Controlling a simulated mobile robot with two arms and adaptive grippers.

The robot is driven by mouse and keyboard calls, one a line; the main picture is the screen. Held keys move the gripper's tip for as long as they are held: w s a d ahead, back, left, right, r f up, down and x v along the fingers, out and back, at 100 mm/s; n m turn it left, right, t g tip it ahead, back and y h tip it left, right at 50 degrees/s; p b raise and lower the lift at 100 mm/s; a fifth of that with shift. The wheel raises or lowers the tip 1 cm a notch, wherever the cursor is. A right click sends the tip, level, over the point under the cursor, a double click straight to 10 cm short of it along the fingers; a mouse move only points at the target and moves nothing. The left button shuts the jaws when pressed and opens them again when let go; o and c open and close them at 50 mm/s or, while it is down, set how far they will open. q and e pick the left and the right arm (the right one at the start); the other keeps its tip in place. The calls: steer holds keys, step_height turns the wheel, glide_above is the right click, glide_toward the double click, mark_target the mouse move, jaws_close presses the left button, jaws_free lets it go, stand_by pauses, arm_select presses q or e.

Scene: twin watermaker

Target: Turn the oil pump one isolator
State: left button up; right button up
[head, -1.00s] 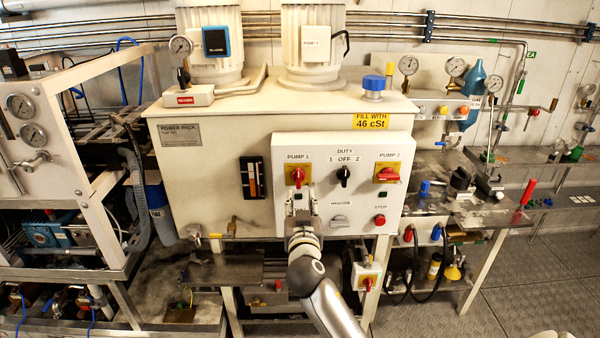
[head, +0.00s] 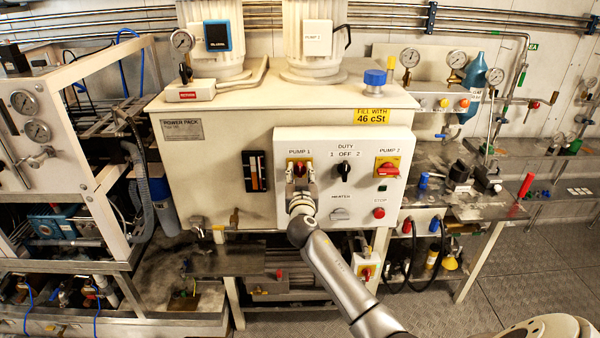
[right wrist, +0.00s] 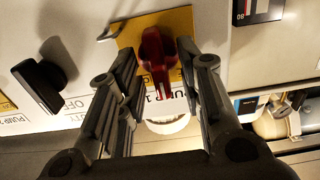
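The pump 1 isolator (head: 299,168) is a red rotary handle on a yellow plate, on the front of the white control box. My right gripper (head: 300,180) is right in front of it and hides its lower part. In the right wrist view the red handle (right wrist: 157,58) lies between the two fingers of my right gripper (right wrist: 160,75). The fingers are apart, with a gap on each side of the handle. My left gripper is in neither view.
The duty switch (head: 344,171) is close to the right of the isolator. The pump 2 isolator (head: 388,170), heater switch (head: 340,214) and red stop button (head: 379,212) share the panel. A level gauge (head: 254,171) is on the tank to the left.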

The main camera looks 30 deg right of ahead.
steer(key=shift+w+d, duration=0.1)
steer(key=shift+w, duration=0.05)
jaws_close()
steer(key=shift+n, duration=0.4)
steer(key=n+b, duration=0.1)
steer(key=n, duration=0.2)
steer(key=shift+f, duration=0.1)
steer(key=n, duration=1.4)
steer(key=shift+w+a+f, duration=0.2)
steer(key=shift+a+f, duration=0.15)
steer(key=shift+n, duration=0.3)
